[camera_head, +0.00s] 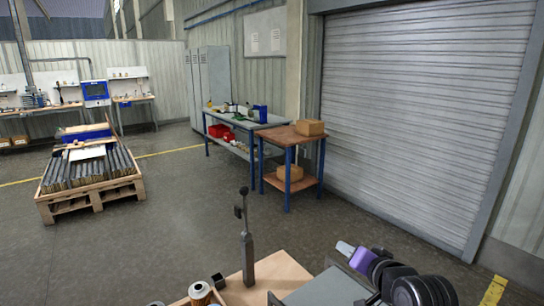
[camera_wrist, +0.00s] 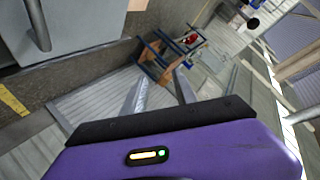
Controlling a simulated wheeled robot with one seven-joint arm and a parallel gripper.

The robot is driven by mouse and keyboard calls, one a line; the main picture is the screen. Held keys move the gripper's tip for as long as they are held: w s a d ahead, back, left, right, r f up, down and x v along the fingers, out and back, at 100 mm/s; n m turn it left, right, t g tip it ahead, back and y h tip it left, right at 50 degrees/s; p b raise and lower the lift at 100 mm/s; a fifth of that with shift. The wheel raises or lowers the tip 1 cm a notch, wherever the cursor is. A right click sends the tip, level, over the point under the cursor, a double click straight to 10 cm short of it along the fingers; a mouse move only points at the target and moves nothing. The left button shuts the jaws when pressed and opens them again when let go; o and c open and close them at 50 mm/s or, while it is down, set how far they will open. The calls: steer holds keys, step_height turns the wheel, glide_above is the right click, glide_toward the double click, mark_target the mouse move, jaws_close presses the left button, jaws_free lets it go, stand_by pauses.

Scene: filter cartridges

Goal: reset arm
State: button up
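My gripper (camera_wrist: 159,82) shows in the wrist view as a purple body with two pale fingers standing apart. Nothing is between them; the gripper is open and empty. In the head view my gripper (camera_head: 343,247) is at the lower right, its purple body beside my dark arm joints. It is clear of the wooden work surface (camera_head: 275,277) at the bottom, and its fingers point up and left toward the open room. A filter cartridge (camera_head: 200,292) with a tan side stands at the bottom edge of the head view, partly cut off.
A grey post (camera_head: 247,255) rises from the wooden surface. A dark cylindrical part (camera_head: 218,281) lies beside the cartridge. Farther off are a brown-topped table (camera_head: 290,137) with boxes, a loaded pallet (camera_head: 95,198) and a roller shutter (camera_head: 420,110). The floor between is clear.

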steer(key=s+f+n, duration=0.2)
steer(key=s, duration=1.5)
steer(key=s+f+n+t+h+b, duration=0.1)
steer(key=s+f, duration=0.2)
steer(key=s, duration=1.5)
steer(key=s+f+n+h+b, duration=0.1)
steer(key=s+f+n, duration=0.1)
steer(key=s, duration=1.6)
steer(key=shift+d+f+n+t, duration=0.15)
steer(key=shift+f+n+t, duration=0.2)
steer(key=shift+f, duration=0.35)
